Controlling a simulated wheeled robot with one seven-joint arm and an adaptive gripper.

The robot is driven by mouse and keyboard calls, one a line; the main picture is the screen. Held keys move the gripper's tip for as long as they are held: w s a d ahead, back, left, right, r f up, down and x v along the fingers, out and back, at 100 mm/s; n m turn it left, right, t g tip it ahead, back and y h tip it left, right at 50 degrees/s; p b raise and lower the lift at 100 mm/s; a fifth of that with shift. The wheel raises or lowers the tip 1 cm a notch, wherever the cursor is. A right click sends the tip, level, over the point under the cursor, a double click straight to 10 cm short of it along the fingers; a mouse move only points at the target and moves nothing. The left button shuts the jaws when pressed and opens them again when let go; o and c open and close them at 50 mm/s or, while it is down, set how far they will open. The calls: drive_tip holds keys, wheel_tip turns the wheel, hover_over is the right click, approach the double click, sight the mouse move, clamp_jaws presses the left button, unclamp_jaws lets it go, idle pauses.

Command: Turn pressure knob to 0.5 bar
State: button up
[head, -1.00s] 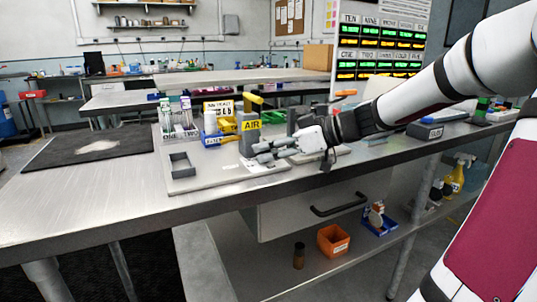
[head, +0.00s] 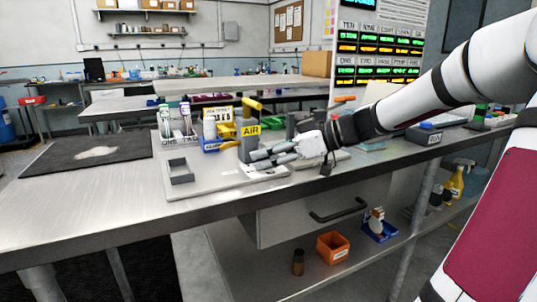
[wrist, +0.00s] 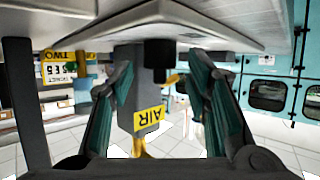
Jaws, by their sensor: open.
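The grey air unit with a yellow AIR label (head: 249,130) stands upright on a light grey board on the bench. In the wrist view the same unit (wrist: 128,92) appears upside down. A short black cylindrical knob (wrist: 160,54) sticks out of it towards me. My gripper (head: 258,160) is open in front of the unit's lower part. In the wrist view my gripper's fingers (wrist: 161,78) stand apart to either side of the knob's line, with no visible contact. The knob is hidden in the head view, and no pressure reading is legible.
An empty grey holder (head: 181,172) sits at the board's front left. A black mat (head: 85,155) lies farther left. Bare bench is free in front.

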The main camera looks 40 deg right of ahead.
drive_tip(key=v, duration=1.2)
drive_tip(key=shift+r, duration=0.1)
drive_tip(key=shift+n+g+h, duration=0.3)
drive_tip(key=shift+n+h, duration=0.1)
drive_tip(key=shift+h, duration=0.1)
drive_tip(key=r+p, duration=0.1)
drive_tip(key=s+a+r, duration=0.1)
drive_tip(key=r, duration=0.1)
drive_tip(key=a+r+p, duration=0.1)
drive_tip(key=shift+s+a+r+p, duration=0.1)
drive_tip(key=shift+s+r+p, duration=0.1)
drive_tip(key=shift+s+p, duration=0.15)
drive_tip(key=shift+d+f+m+y+p, duration=0.5)
drive_tip(key=shift+d+f+p, duration=0.4)
drive_tip(key=shift+d+f, duration=0.8)
drive_tip(key=b+x, duration=0.4)
drive_tip(key=x, duration=0.9)
drive_tip(key=shift+w+a, duration=0.15)
drive_tip(key=shift+w, duration=0.2)
